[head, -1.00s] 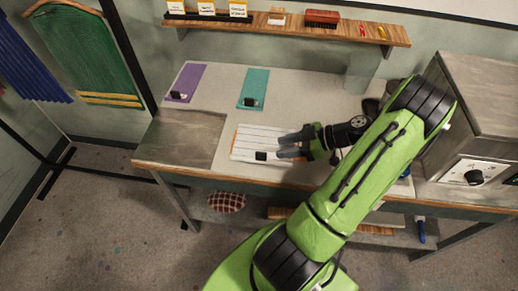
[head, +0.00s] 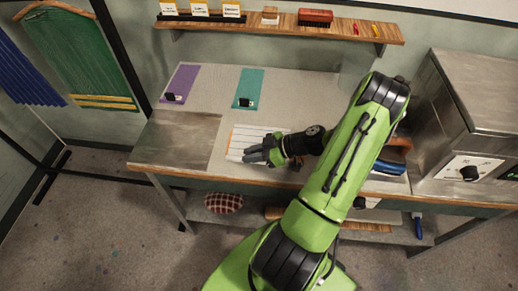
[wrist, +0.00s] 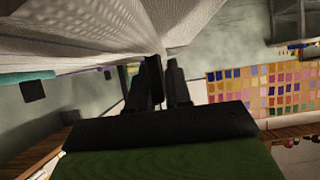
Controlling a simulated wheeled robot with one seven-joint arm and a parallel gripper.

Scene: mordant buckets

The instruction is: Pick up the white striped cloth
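The white striped cloth (head: 262,133) lies on the worktable in the head view, partly hidden by my gripper (head: 246,155), which is at its front edge. In the wrist view, white fabric (wrist: 95,35) fills the top left and its folds draw together at the fingertips of my gripper (wrist: 165,62). The two fingers are close together, shut on the gathered cloth. The small black block seen earlier on this cloth is hidden now or cannot be made out.
A purple cloth (head: 184,80) and a teal cloth (head: 251,83) lie behind, each with a small black block. A grey box (head: 470,100) stands at the right. A shelf (head: 290,27) with a red brush (head: 315,17) is above. The table's left part is clear.

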